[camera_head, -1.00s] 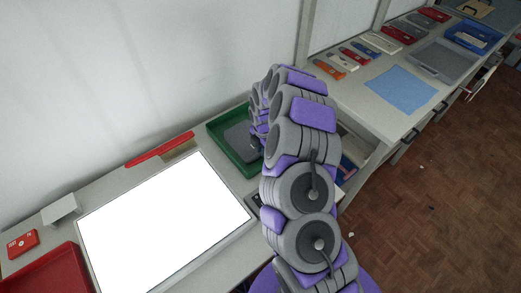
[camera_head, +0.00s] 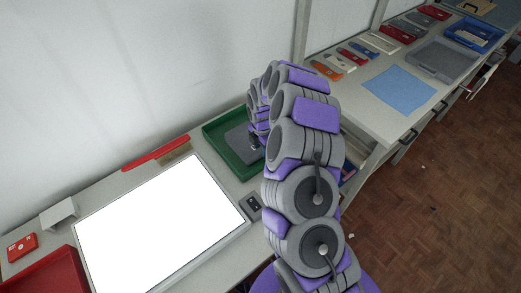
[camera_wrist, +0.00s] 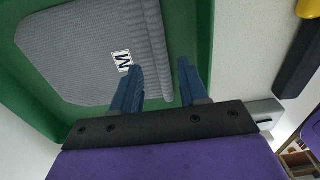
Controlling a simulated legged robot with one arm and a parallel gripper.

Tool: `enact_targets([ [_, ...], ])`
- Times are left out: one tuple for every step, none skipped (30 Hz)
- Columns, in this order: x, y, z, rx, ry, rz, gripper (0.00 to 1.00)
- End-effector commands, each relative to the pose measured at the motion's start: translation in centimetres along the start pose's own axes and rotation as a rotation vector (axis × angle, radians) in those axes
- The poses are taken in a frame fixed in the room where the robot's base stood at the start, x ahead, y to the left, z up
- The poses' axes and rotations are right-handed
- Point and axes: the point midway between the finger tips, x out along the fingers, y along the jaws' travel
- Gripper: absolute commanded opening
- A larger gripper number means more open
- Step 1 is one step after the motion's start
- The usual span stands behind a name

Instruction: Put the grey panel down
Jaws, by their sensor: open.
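The grey panel (camera_head: 239,142) lies in the green tray (camera_head: 213,130) on the bench, partly hidden by my arm in the head view. In the wrist view the panel (camera_wrist: 85,50) is ribbed grey with rounded corners and bears a white tag marked "M" (camera_wrist: 123,60). The green tray (camera_wrist: 45,118) surrounds it. My gripper (camera_wrist: 160,80) is open, with its blue fingers apart. The panel's right edge shows between the fingers; the left finger overlaps the panel and the right one shows over the tray floor. Whether either finger touches the panel cannot be told.
A bright white light panel (camera_head: 160,220) lies left of the tray, with a small dark box (camera_head: 251,206) at its right corner. A red tray (camera_head: 52,276) stands at lower left. A blue mat (camera_head: 398,90) and a grey tray (camera_head: 443,61) lie on the far bench.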

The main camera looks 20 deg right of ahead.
Motion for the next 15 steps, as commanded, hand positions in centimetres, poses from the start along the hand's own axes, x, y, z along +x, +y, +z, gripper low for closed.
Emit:
enact_targets([
  [-1.1, 0.1, -0.1, -0.002, -0.003, 0.003, 0.44],
  [-1.7, 0.2, -0.2, -0.002, -0.004, 0.004, 0.44],
  [-2.4, 0.3, -0.3, -0.002, -0.005, 0.004, 0.44],
  [-3.0, 0.3, -0.4, -0.001, -0.006, 0.003, 0.44],
  [-3.6, 0.3, -0.4, -0.001, -0.005, 0.003, 0.44],
  [-4.4, 0.2, -0.4, -0.001, -0.005, 0.001, 0.44],
  [-5.1, 0.2, -0.4, -0.001, -0.004, 0.000, 0.44],
  [-5.7, 0.2, -0.4, -0.001, -0.004, 0.000, 0.44],
  [-6.6, 0.2, -0.3, -0.001, -0.003, 0.002, 0.44],
  [-7.2, 0.2, -0.2, -0.001, -0.003, 0.004, 0.44],
  [-7.7, 0.2, -0.1, -0.001, -0.002, 0.005, 0.44],
  [-8.3, 0.2, 0.0, -0.001, -0.001, 0.004, 0.44],
  [-8.7, 0.1, 0.0, -0.002, 0.000, 0.003, 0.44],
  [-8.9, 0.1, 0.1, -0.002, 0.001, 0.002, 0.44],
  [-9.3, 0.0, 0.2, -0.001, 0.003, 0.001, 0.44],
])
